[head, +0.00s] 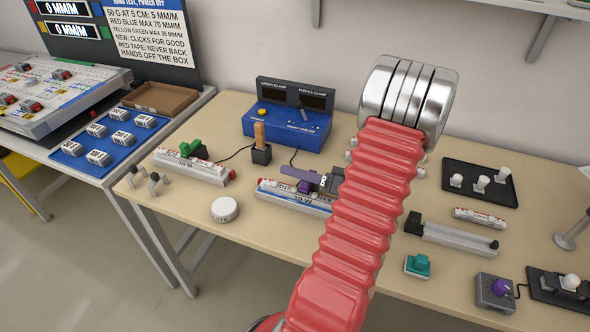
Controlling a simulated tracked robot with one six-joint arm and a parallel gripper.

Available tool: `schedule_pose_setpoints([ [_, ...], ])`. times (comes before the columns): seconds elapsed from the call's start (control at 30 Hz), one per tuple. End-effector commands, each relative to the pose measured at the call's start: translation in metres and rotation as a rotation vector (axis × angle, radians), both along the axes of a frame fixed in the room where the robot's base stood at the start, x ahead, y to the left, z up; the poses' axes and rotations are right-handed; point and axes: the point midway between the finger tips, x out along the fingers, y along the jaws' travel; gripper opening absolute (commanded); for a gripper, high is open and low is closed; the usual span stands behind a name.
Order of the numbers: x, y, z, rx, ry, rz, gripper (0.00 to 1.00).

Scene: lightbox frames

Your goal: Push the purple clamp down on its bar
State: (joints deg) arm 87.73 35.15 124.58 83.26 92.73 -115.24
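The purple clamp (304,187) sits on a white bar (283,197) with printed labels near the middle of the table. A flat purple-grey arm (299,173) slants above the bar, and a dark grey block shows just right of the clamp. My red ribbed arm with its chrome joint crosses the view and hides the bar's right end. My gripper cannot be made out; it is out of view or behind my arm. I cannot tell whether the clamp is fully down on the bar.
A blue box (287,122) with a dark display stands behind. Left are a bar with a green clamp (191,148), a wooden-handled tool (260,143) and a white disc (224,209). Right are a grey rail (455,237), a teal block (417,265) and a purple-knobbed box (497,293).

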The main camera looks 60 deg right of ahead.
Motion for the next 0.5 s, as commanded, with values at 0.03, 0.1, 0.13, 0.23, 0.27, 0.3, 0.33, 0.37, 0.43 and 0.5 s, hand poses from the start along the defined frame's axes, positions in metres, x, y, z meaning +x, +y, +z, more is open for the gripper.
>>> schedule_pose_setpoints([
  [0.03, -0.0003, 0.0101, -0.0089, 0.027, 0.015, 0.016, 0.24],
  [0.1, -0.0004, 0.0101, -0.0089, 0.028, 0.015, 0.016, 0.29],
  [0.13, -0.0004, 0.0101, -0.0089, 0.028, 0.015, 0.016, 0.31],
  [0.23, -0.0005, 0.0101, -0.009, 0.029, 0.016, 0.015, 0.38],
  [0.27, -0.0005, 0.0101, -0.009, 0.03, 0.016, 0.015, 0.38],
  [0.3, -0.0006, 0.01, -0.009, 0.03, 0.016, 0.015, 0.38],
  [0.33, -0.0006, 0.01, -0.009, 0.03, 0.016, 0.015, 0.38],
  [0.37, -0.0006, 0.01, -0.009, 0.03, 0.016, 0.015, 0.38],
  [0.43, -0.0007, 0.0099, -0.009, 0.03, 0.016, 0.015, 0.38],
  [0.5, -0.0017, 0.0097, -0.009, 0.031, 0.016, 0.015, 0.38],
])
